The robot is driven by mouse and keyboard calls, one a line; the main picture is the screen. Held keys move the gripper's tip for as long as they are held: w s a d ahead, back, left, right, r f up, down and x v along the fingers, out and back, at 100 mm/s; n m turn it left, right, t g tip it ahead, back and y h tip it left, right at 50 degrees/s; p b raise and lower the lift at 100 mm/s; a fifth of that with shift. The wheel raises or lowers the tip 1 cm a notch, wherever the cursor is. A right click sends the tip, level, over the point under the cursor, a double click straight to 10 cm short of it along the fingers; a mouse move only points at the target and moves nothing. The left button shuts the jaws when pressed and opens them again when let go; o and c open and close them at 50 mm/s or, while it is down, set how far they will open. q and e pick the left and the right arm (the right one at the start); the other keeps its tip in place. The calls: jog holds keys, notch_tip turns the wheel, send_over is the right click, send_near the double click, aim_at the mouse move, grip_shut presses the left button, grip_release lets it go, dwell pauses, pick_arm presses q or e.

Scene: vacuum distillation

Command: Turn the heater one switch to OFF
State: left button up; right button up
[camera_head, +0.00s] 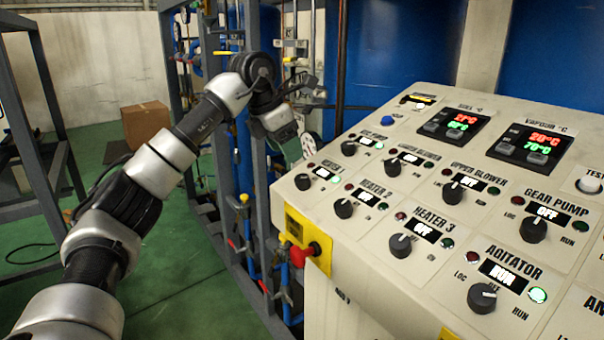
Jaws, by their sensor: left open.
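The heater one switch (302,181) is a small black knob at the left end of the front row on the sloped control panel (390,285). Its small display (323,173) appears to read OFF, but the text is tiny. Its label is too small to read clearly; the neighbouring labels read HEATER 2 and HEATER 3. My left gripper (314,98) is open and empty, above and beyond the panel's far left edge, apart from the switch. Its fingers are partly hard to make out against the pipework. My right gripper is not in view.
Other knobs include the heater 2 knob (343,208), heater 3 knob (401,245) and agitator knob (481,297). A red button (297,257) sits on a yellow plate on the panel's side. Steel frames and pipes stand behind; a cardboard box (146,123) is at back left.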

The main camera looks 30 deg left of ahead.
aim_at(300, 178)
pick_arm(q)
jog(key=x, duration=0.5)
jog(key=shift+w+f+p, duration=0.2)
jog(key=shift+f+p, duration=0.05)
jog(key=shift+p, duration=0.1)
jog(key=shift+x, duration=1.45)
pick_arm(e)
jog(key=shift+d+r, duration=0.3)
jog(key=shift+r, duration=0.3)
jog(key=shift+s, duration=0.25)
pick_arm(q)
jog(key=shift+c, duration=1.1)
jog(key=c, duration=0.7)
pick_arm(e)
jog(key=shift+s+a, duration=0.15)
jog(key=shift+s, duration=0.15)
